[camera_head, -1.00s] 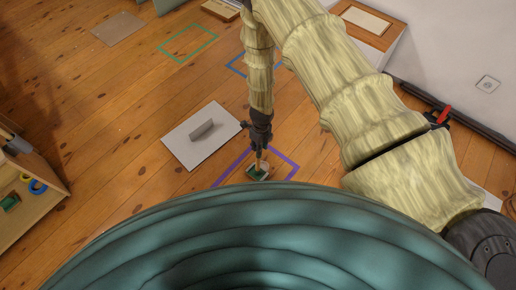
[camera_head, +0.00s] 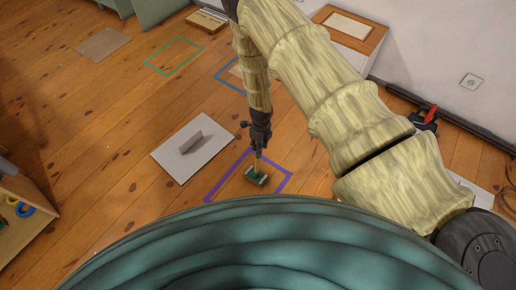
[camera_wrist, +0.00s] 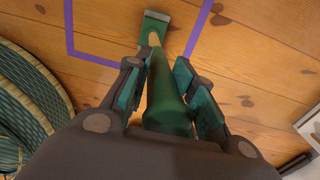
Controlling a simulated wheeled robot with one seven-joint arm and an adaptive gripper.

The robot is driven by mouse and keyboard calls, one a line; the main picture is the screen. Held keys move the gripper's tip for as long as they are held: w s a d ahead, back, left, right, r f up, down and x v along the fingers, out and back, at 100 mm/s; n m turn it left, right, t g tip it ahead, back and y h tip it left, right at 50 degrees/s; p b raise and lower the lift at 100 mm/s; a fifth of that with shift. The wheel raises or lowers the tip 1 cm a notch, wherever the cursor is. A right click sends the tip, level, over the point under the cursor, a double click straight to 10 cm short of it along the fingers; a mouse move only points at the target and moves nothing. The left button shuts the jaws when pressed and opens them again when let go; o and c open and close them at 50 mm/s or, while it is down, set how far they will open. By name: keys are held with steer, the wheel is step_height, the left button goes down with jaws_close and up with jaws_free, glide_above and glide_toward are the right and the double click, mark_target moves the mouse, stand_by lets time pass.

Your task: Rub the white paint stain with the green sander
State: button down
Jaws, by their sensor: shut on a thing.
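The green sander (camera_head: 254,180) has a flat green head with pale edges and a light wooden shaft. My gripper (camera_head: 260,148) is shut on its green handle (camera_wrist: 165,102), which the wrist view shows between the two fingers (camera_wrist: 162,82). The head (camera_wrist: 154,18) points down to the floor, inside a purple outline (camera_head: 275,163). Whether it touches the floor cannot be told. I cannot make out a white paint stain; the sander and my body hide part of the outlined floor.
A white sheet (camera_head: 172,155) with a grey block (camera_head: 192,142) lies left of the outline. Green (camera_head: 158,70) and blue (camera_head: 222,80) outlines lie farther back. A wooden shelf (camera_head: 25,205) stands at the left. A wood-topped cabinet (camera_head: 368,38) stands by the back wall.

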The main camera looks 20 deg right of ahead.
steer(key=shift+s+a+p, duration=2.75)
steer(key=shift+s+a, duration=3.4)
steer(key=shift+a, duration=1.1)
steer(key=shift+w+d+r+b, duration=0.1)
steer(key=shift+w+d+b, duration=0.4)
steer(key=shift+w+d, duration=1.85)
steer(key=shift+w+d+f+b, duration=0.1)
steer(key=shift+w+d+b, duration=0.45)
steer(key=shift+w+d, duration=1.8)
steer(key=shift+w+d+r+b, duration=0.1)
steer(key=shift+w+d+b, duration=0.4)
steer(key=shift+w+d, duration=1.85)
steer(key=shift+s+d, duration=0.8)
steer(key=shift+s, duration=0.05)
